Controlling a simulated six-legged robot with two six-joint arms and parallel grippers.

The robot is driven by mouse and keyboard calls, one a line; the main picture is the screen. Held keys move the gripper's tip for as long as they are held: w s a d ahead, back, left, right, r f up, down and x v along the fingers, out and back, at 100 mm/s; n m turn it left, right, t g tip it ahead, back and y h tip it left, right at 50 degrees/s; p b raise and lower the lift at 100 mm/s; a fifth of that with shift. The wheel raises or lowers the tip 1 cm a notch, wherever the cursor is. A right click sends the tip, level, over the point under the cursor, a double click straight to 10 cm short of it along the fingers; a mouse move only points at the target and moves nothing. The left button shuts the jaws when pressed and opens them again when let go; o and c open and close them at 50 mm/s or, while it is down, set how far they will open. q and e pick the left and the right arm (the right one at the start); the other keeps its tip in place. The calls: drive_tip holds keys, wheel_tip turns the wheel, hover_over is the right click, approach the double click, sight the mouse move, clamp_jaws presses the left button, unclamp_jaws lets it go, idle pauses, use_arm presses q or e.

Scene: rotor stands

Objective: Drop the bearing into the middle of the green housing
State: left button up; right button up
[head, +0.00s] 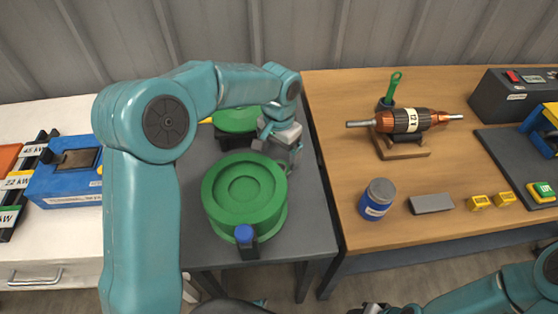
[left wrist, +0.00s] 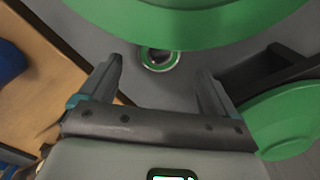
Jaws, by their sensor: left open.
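The green housing (head: 244,190) stands on the dark grey table, its round stepped recess facing up and empty. In the left wrist view its green side (left wrist: 190,25) fills the top. The bearing (left wrist: 174,65), a small ring with a green and pale rim, lies on the grey table beside the housing, just ahead of and between my left fingertips. I cannot make it out in the head view. My left gripper (head: 292,160) is open and empty, low behind the housing's right side. My right gripper (head: 380,309) barely shows at the bottom edge, too cut off to read.
A green round cover (head: 237,120) lies behind the housing, close to my left gripper. A blue-topped part (head: 244,234) stands at the housing's front. The wooden bench (head: 335,125) to the right bears a rotor (head: 410,121) on a stand and a blue-labelled jar (head: 377,200).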

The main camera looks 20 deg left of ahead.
use_arm(q)
wheel_tip(320, 180, up, 6)
drive_tip(key=shift+r, duration=0.2)
drive_tip(key=shift+o, duration=0.2)
drive_tip(key=r+m+p, duration=0.1)
drive_tip(key=r+p, duration=0.1)
drive_tip(key=p, duration=0.1)
drive_tip(key=w+r+m+p, duration=0.1)
drive_tip(key=r+p, duration=0.2)
drive_tip(key=shift+a, duration=0.1)
hover_over(281, 163)
drive_tip(key=f, duration=1.1)
drive_tip(key=shift+s, duration=0.35)
drive_tip(key=f, duration=0.1)
drive_tip(key=f+p, duration=0.1)
drive_tip(key=f, duration=0.3)
drive_tip(key=shift+s+d+p, duration=0.25)
drive_tip(key=shift+p, duration=0.1)
drive_tip(key=shift+f, duration=0.35)
drive_tip(key=c, duration=1.4)
drive_tip(key=shift+o, duration=0.2)
wheel_tip(281, 163, up, 20)
drive_tip(key=b, duration=0.1)
drive_tip(key=f+n, duration=0.1)
drive_tip(key=s+d+f+n, duration=0.1)
drive_tip(key=f+n, duration=0.1)
drive_tip(key=s+d+f+n, duration=0.1)
drive_tip(key=f+n, duration=0.1)
drive_tip(key=shift+s, duration=0.1)
